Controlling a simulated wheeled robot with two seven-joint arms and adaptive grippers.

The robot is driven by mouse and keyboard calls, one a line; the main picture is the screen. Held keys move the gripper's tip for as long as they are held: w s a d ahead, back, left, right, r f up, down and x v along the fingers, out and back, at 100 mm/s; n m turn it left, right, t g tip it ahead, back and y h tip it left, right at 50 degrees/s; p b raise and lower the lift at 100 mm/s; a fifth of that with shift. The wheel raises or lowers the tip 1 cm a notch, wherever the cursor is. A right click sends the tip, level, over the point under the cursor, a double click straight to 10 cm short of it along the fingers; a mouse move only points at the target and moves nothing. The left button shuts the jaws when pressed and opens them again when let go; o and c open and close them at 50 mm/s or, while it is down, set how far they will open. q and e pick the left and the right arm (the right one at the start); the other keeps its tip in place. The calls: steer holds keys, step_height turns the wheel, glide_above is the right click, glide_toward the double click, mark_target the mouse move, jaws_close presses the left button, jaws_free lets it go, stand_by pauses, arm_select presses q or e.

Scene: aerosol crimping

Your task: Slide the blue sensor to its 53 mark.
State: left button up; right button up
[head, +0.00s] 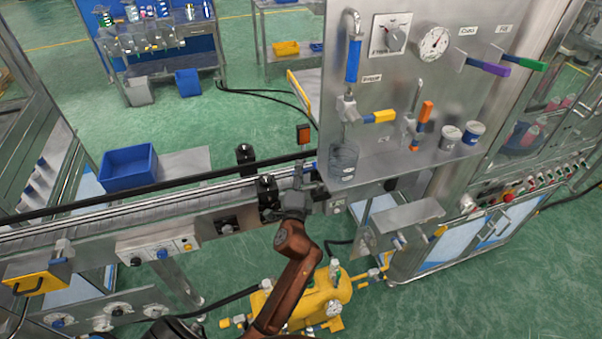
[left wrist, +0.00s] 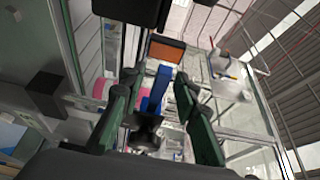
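My left gripper (head: 297,192) is at the conveyor's front rail, beside the black brackets near the steel panel. In the left wrist view, its two green-backed fingers (left wrist: 155,98) stand apart. A narrow blue upright piece (left wrist: 157,88), which looks like the blue sensor, shows between them, with a dark knob-like part (left wrist: 147,128) below it. I cannot tell whether the fingers touch it. In the head view the sensor is largely hidden by the gripper. No scale mark is readable in either view. My right gripper is not in view.
The conveyor rail (head: 150,205) runs left. Black brackets (head: 267,190) and a small orange-faced box (head: 303,134) stand close to my gripper. The steel panel (head: 345,90) with valves and gauge rises to the right. A blue bin (head: 128,168) sits behind the conveyor.

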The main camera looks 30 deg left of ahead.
arm_select(q)
steer(key=shift+c, duration=0.2)
jaws_close()
stand_by(0.6)
